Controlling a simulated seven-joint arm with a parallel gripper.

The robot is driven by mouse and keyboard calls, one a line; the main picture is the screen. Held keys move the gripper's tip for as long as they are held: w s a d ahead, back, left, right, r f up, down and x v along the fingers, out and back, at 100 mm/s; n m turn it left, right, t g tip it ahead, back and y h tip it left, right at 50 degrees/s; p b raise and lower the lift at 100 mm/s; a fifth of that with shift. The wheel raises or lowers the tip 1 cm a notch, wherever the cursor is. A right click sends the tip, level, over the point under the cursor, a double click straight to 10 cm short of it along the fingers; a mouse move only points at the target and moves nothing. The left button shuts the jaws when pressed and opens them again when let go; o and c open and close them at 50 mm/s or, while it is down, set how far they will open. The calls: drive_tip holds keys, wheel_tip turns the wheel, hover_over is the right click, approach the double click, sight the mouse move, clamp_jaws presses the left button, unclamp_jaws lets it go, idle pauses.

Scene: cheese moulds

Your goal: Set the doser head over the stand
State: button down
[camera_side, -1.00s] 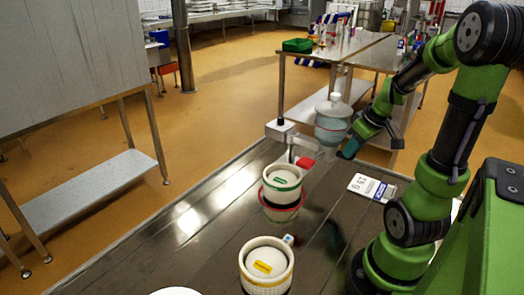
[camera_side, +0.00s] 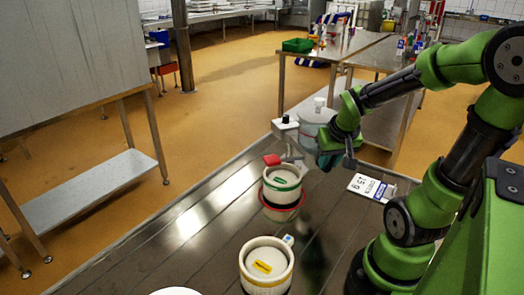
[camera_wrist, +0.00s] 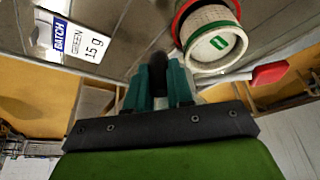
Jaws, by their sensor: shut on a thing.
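The doser has a white block (camera_side: 285,129) on a post, a pale translucent jar (camera_side: 309,124) and a red tab (camera_side: 272,160). The red tab also shows in the wrist view (camera_wrist: 270,74). A white mould with a green label (camera_side: 282,183) stands close in front of the post, on a red-rimmed round base (camera_side: 283,213); I cannot tell whether this base is the stand. The mould also shows in the wrist view (camera_wrist: 213,43). My gripper (camera_wrist: 158,80) is shut on a dark handle-like piece (camera_wrist: 158,62), seemingly the doser head's. My wrist partly hides the jar.
A second mould with a yellow label (camera_side: 265,266) stands nearer the camera. A batch card reading GREEN 15 g (camera_wrist: 78,43) lies flat right of the doser. A white round thing (camera_side: 175,291) is cut off at the bottom edge. The table left of the moulds is clear.

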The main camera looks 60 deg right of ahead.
drive_tip(key=w+a+m+g, duration=0.1)
drive_tip(key=w+a+m, duration=0.3)
drive_tip(key=w+a, duration=0.4)
drive_tip(key=shift+w+a+g+h, duration=0.3)
drive_tip(key=shift+w+h, duration=0.1)
drive_tip(key=shift+w, duration=0.9)
drive_tip(key=c, duration=1.1)
unclamp_jaws()
drive_tip(key=shift+o, duration=0.4)
drive_tip(key=v, duration=1.7)
